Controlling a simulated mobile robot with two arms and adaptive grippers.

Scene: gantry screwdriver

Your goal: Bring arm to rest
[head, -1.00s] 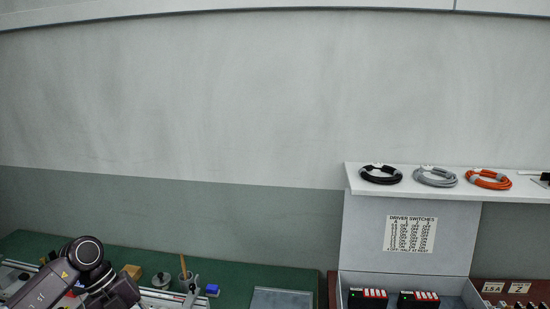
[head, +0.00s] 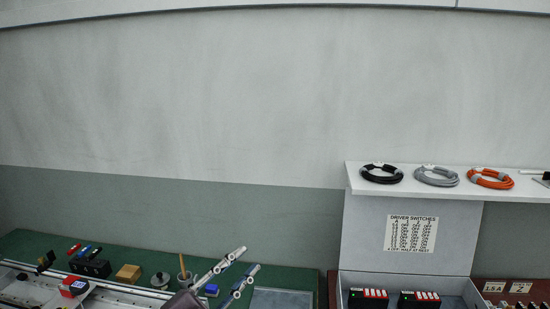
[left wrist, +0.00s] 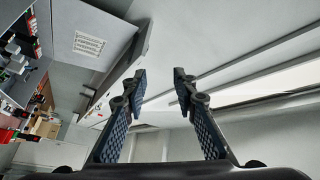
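My left gripper (head: 247,261) is at the bottom middle of the head view, with its two fingers pointing up and to the right. The fingers stand apart with nothing between them. In the left wrist view the gripper (left wrist: 159,74) is also open and empty, facing walls and ceiling. Most of my left arm is below the picture's edge. My right gripper does not show.
A shelf (head: 450,188) with cable coils stands at the right, above driver boxes (head: 368,299).

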